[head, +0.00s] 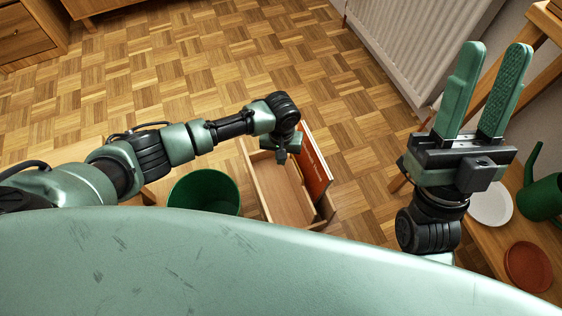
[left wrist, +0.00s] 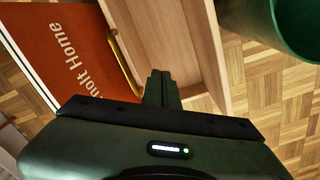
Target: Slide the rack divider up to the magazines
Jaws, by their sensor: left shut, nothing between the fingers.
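A wooden rack (head: 259,180) stands on the floor in the head view. Orange-red magazines (head: 316,166) stand upright at its right side; the left wrist view shows an orange cover (left wrist: 65,50) with white lettering. A brass-coloured bar (left wrist: 124,62), which looks like part of the rack divider, stands close beside the cover; I cannot tell whether they touch. My left gripper (head: 282,156) is shut and empty over the rack. Its closed fingers (left wrist: 160,82) are beside the bar, with a visible gap at the bar's middle. My right gripper (head: 495,50) is open and empty, pointing up.
A green bin (head: 204,190) stands left of the rack. A wooden bench at right holds a white plate (head: 490,204), a terracotta saucer (head: 528,267) and a green watering can (head: 543,197). A radiator (head: 420,40) is at the back. The parquet floor behind the rack is clear.

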